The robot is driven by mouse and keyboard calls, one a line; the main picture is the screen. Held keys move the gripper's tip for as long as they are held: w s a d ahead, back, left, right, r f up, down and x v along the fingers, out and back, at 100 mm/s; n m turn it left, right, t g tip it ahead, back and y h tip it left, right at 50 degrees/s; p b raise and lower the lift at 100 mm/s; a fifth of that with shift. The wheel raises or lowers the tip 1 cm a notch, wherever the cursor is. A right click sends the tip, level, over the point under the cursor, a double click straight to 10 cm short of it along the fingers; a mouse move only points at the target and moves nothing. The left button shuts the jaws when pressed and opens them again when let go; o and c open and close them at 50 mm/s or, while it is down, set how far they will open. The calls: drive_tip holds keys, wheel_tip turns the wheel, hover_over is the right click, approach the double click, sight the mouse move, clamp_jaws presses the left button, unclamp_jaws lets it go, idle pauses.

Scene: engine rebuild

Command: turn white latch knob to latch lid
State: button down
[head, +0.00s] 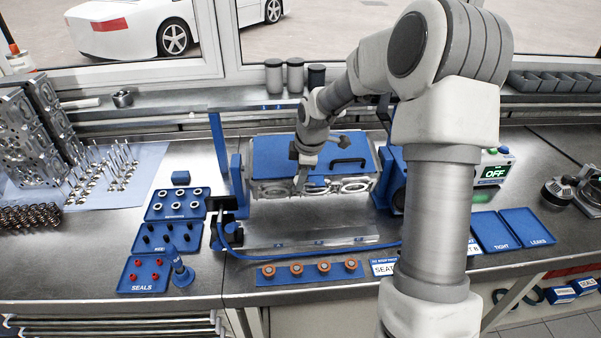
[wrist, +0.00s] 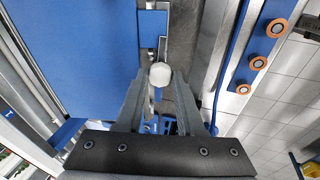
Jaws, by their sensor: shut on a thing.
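The white latch knob (wrist: 160,74) is a small round cap at the front edge of the blue lid, seen between the fingertips in the wrist view. The blue lid (head: 275,155) lies flat over the metal engine part in the fixture and has a black handle (head: 348,162). The lid also fills the left of the wrist view (wrist: 80,60). My gripper (head: 301,182) points down at the lid's front edge. In the wrist view my gripper (wrist: 160,80) has its fingers on either side of the knob, shut on it. In the head view my gripper hides the knob.
A blue strip with several orange-ringed parts (head: 324,265) lies at the bench front. Blue trays of seals and small parts (head: 143,274) stand left. A blue hose (head: 330,253) runs in front of the fixture. A tester (head: 495,172) reads OFF at right.

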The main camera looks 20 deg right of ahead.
drive_tip(key=shift+n, duration=0.5)
drive_tip(key=c, duration=0.5)
unclamp_jaws()
drive_tip(key=v, duration=1.7)
drive_tip(key=shift+r, duration=0.25)
